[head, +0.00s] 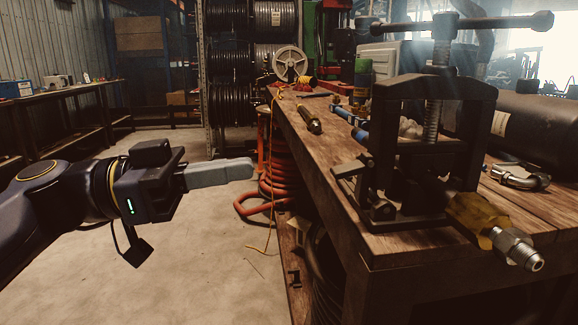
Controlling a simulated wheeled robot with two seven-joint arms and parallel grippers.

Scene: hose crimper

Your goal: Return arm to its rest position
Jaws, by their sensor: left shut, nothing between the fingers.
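My left gripper (250,169) reaches in from the left with its grey fingers closed together and nothing between them. It hangs over the open floor, left of the wooden workbench (335,187) and apart from it. A black hose crimper (435,145) with a screw and a T-bar handle stands on the bench. A hose piece with a yellowish wrap and a metal fitting (518,247) sticks out of the crimper's lower front toward the bench's near right. How far it sits inside the crimper is hidden. My right gripper is not in view.
A coiled orange hose (278,182) lies on the floor against the bench, close behind my left gripper. A metal elbow fitting (520,177) and a dark cylinder (535,125) are on the right of the bench. A shelf of cable reels (230,105) stands behind. The floor at left is clear.

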